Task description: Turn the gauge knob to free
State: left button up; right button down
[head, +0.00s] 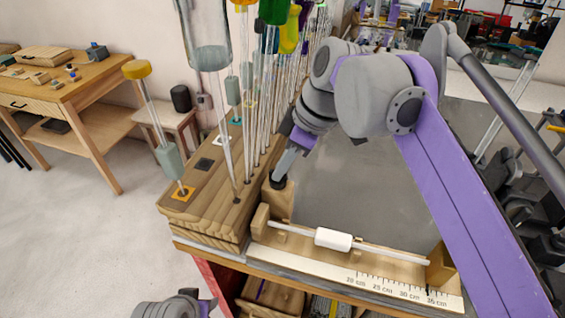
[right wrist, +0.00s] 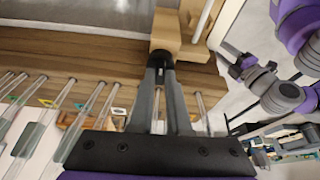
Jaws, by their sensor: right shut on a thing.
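The gauge is a wooden fixture with a printed ruler (head: 355,281) along its front edge. A small black knob (head: 277,183) stands on a wooden block (head: 278,203) at its left end. My right gripper (head: 279,177) comes down from above and is shut on the knob. In the right wrist view its two fingers (right wrist: 160,62) close together at the block (right wrist: 168,33); the knob is mostly hidden between them. Any pointer or marking of the knob's position cannot be made out. A clear rod with a white sleeve (head: 333,239) lies across the gauge.
A wooden rack (head: 208,212) left of the gauge holds several tall glass rods with coloured tops, close to my right gripper. A single yellow-topped rod (head: 150,100) stands at its front left. The grey tabletop (head: 350,190) behind the gauge is bare.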

jog(key=shift+m, duration=0.4)
jog(key=c, duration=0.9)
grip_release()
jog(key=p+v, duration=0.1)
jog(key=v, duration=0.9)
jog(key=shift+s+d+r+p, duration=0.1)
jog(key=shift+s+r+p, duration=0.1)
jog(key=shift+r+p, duration=0.15)
